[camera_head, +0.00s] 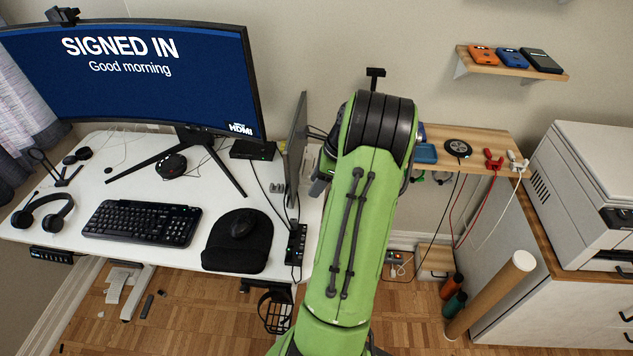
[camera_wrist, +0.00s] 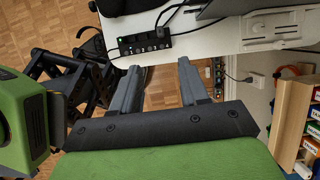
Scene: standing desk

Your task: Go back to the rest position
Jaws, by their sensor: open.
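My gripper (camera_wrist: 160,92) is in the wrist view, its two grey fingers apart with nothing between them. It points toward the front edge of the white desk (camera_wrist: 215,38), with a black power strip (camera_wrist: 140,45) lying on the desk just beyond the fingers. The white desk also shows in the head view (camera_head: 75,215) to the left of my arm.
A monitor (camera_head: 130,75), keyboard (camera_head: 140,222) and mouse pad (camera_head: 238,255) stand on the desk. A wooden shelf (camera_head: 480,150) with cables is right of my arm. A printer (camera_head: 590,190) and cardboard tube (camera_head: 490,295) are farther right.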

